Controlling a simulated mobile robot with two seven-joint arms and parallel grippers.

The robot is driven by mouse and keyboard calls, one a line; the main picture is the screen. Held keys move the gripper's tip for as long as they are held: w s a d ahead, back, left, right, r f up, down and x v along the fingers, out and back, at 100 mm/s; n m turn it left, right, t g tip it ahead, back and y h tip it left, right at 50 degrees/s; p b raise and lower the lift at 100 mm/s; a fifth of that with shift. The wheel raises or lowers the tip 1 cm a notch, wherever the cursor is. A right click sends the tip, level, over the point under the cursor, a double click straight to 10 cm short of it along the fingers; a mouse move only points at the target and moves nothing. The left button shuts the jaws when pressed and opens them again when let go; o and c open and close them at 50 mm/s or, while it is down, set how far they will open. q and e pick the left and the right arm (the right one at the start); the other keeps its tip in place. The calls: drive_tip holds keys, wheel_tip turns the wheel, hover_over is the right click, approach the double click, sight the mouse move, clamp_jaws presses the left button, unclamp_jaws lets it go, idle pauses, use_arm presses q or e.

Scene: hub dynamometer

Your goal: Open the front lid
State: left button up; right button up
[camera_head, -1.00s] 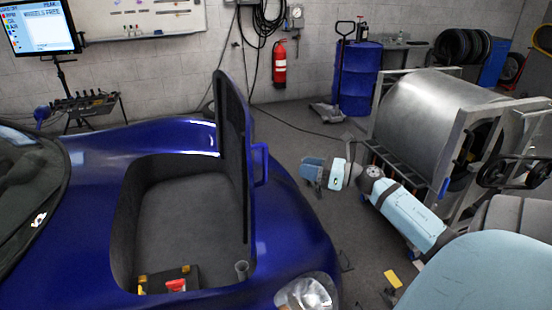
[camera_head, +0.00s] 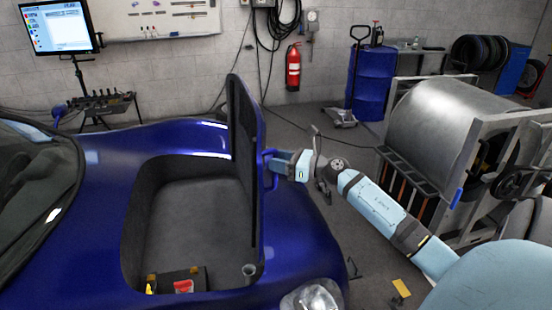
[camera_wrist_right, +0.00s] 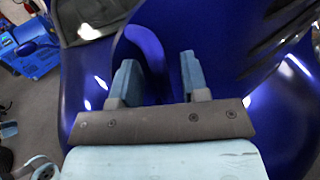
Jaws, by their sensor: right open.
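The front lid (camera_head: 246,160) of the blue car stands upright, raised above the open front compartment (camera_head: 200,235). A blue handle (camera_head: 272,180) sticks out from the lid's outer face. My right gripper (camera_head: 274,160) is at this handle, coming from the right, with its fingers apart. In the right wrist view, a curved blue band (camera_wrist_right: 146,45), which looks like the handle, lies between or just beyond the open fingers (camera_wrist_right: 160,78). I cannot tell whether they touch it. My left gripper is in neither view.
Small items, including a red one (camera_head: 183,286), lie in the compartment. A steel dynamometer drum (camera_head: 440,125) in a frame stands at the right. A blue barrel (camera_head: 371,85) and a fire extinguisher (camera_head: 293,68) are behind. Floor right of the car is partly clear.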

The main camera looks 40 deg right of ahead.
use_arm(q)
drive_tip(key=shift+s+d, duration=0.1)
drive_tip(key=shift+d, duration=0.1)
use_arm(e)
drive_tip(key=shift+w+a, duration=0.25)
drive_tip(key=shift+w, duration=0.2)
clamp_jaws()
drive_tip(key=shift+a+r, duration=0.1)
use_arm(q)
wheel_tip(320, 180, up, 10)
drive_tip(key=p, duration=1.2)
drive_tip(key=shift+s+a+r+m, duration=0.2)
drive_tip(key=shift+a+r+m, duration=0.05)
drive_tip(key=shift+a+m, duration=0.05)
use_arm(e)
drive_tip(key=w+a+g, duration=0.1)
drive_tip(key=w+a, duration=0.2)
drive_tip(key=a, duration=0.2)
drive_tip(key=w+a+f+n+g+h, duration=0.1)
drive_tip(key=w+a, duration=0.2)
drive_tip(key=a, duration=0.3)
drive_tip(key=shift+f+n, duration=0.3)
